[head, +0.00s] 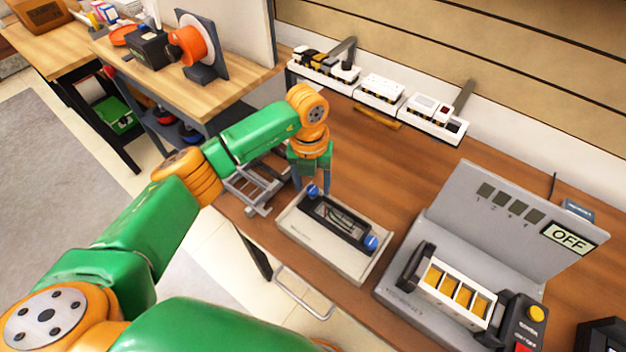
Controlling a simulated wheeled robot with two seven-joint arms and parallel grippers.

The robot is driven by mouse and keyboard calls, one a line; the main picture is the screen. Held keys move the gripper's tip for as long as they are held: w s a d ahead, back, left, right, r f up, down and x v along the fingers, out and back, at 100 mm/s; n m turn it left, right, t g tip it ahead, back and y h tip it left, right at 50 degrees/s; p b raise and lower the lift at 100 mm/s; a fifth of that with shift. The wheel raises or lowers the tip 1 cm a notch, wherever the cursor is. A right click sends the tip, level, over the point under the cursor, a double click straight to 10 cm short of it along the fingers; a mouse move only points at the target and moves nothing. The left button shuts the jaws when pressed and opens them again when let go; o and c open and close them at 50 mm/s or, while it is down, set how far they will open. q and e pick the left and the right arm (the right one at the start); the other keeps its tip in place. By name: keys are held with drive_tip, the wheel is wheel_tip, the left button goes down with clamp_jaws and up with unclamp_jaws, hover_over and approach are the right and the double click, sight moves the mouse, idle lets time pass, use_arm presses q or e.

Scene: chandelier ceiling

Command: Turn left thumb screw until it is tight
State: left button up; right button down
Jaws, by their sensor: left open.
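The left thumb screw (312,191) is a blue knob at the upper left end of a black panel with a window. The panel sits on a light grey box (298,238) on the wooden workbench. A second blue thumb screw (371,243) is at the panel's lower right end. My left gripper (312,188) points down at the left thumb screw, with its two fingers apart, one on each side of the knob in this view. Whether the fingers touch the knob cannot be told. My right gripper is not in view.
A grey device with a raised lid (503,215) reading OFF and a yellow button (537,313) stands to the right. A metal frame (250,183) lies left of the box. White trays (379,90) line the wall. Bare bench (400,165) lies behind the box.

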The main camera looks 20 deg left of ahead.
use_arm(q)
drive_tip(key=shift+s+r, duration=0.1)
clamp_jaws()
